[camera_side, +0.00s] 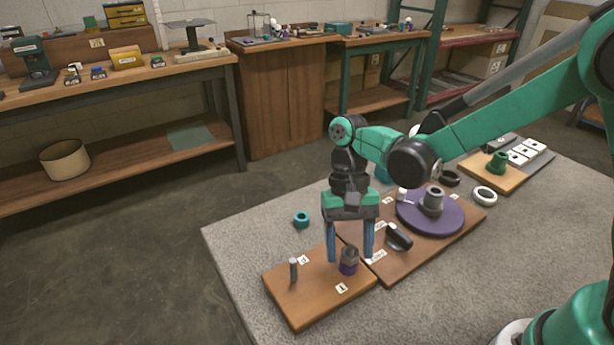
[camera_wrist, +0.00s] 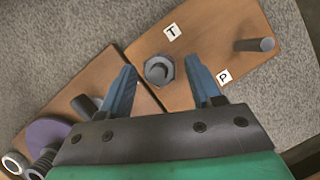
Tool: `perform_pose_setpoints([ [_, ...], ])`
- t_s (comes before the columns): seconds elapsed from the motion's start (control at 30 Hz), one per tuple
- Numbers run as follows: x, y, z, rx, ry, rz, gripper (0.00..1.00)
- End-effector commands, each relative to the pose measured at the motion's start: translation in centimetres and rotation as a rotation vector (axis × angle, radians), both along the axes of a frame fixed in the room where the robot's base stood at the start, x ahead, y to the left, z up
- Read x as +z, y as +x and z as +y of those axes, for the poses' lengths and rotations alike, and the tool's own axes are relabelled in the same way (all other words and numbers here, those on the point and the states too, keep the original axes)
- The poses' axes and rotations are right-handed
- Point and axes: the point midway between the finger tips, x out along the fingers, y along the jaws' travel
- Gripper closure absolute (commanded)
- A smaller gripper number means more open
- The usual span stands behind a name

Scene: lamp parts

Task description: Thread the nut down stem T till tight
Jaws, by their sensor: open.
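Stem T stands on the near wooden board (camera_side: 310,295) beside its T label (camera_wrist: 172,32). A grey nut (camera_wrist: 159,70) with a hexagonal outline sits around the stem, whose round end shows in its middle in the wrist view. In the side view the grey nut (camera_side: 350,254) is above a purple part (camera_side: 348,267). My gripper (camera_side: 350,257) points down, open, with one blue finger on each side of the nut. In the wrist view gaps show between the nut and both fingers (camera_wrist: 162,68). How far down the nut sits is unclear.
A thin grey peg (camera_side: 293,270) stands on the same board by a P label (camera_wrist: 224,77). A second board holds a purple disc (camera_side: 413,218) and a dark cylinder (camera_side: 399,237). A teal ring (camera_side: 301,220) lies on the grey table, with bare tabletop around it.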

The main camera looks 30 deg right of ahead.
Motion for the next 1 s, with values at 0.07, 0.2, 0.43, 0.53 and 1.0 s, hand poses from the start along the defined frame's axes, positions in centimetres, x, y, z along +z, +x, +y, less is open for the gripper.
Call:
perform_pose_setpoints([
  [0.07, 0.01, 0.03, 0.11, 0.104, -0.001, 0.001, 0.42],
  [0.2, -0.01, 0.05, 0.12, 0.2, 0.0, 0.0, 0.42],
  [0.43, 0.01, 0.01, 0.44, 0.589, -0.001, 0.001, 0.42],
  [0.53, 0.0, 0.01, 0.48, 0.721, -0.001, 0.001, 0.42],
  [1.0, 0.0, 0.02, 0.45, 0.772, 0.001, -0.001, 0.99],
])
